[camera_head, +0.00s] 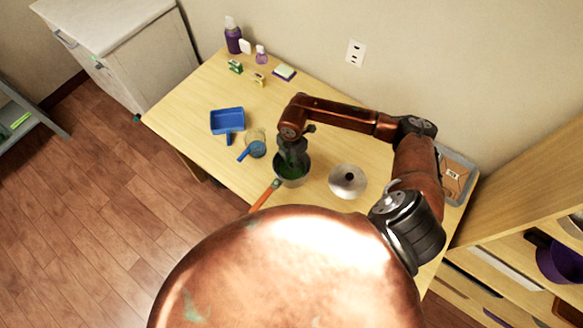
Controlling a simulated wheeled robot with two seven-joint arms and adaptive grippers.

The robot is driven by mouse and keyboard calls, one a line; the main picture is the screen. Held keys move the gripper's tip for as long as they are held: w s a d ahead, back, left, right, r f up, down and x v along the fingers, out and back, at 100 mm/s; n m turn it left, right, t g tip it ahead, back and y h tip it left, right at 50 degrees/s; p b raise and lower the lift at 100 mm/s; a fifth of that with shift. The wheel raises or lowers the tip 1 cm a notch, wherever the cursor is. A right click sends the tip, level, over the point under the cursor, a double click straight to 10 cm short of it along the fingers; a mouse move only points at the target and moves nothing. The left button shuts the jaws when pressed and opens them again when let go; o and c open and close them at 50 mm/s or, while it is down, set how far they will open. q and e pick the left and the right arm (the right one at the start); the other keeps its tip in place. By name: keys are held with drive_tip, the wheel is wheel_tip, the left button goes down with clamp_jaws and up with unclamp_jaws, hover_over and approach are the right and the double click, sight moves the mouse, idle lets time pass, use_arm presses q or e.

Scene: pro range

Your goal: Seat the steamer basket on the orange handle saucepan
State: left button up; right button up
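The saucepan (303,178) stands on the wooden table, its orange handle (264,196) pointing toward the lower left. Something green (290,170) shows inside its rim; I cannot tell whether it is the steamer basket or the pan's contents. My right gripper (293,160) comes down from above over the saucepan and overlaps its far rim. Its fingertips are dark and too small to tell open from shut, or whether they hold anything. I cannot make out the steamer basket for certain. My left gripper is out of view.
A silver round lid with a dark knob (348,181) lies right of the saucepan.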

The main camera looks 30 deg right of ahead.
sight(292, 164)
drive_tip(key=shift+r+p, duration=1.65)
drive_tip(key=shift+r, duration=0.7)
drive_tip(key=shift+o, duration=0.2)
drive_tip(key=o, duration=0.5)
wheel_tip(292, 164, up, 12)
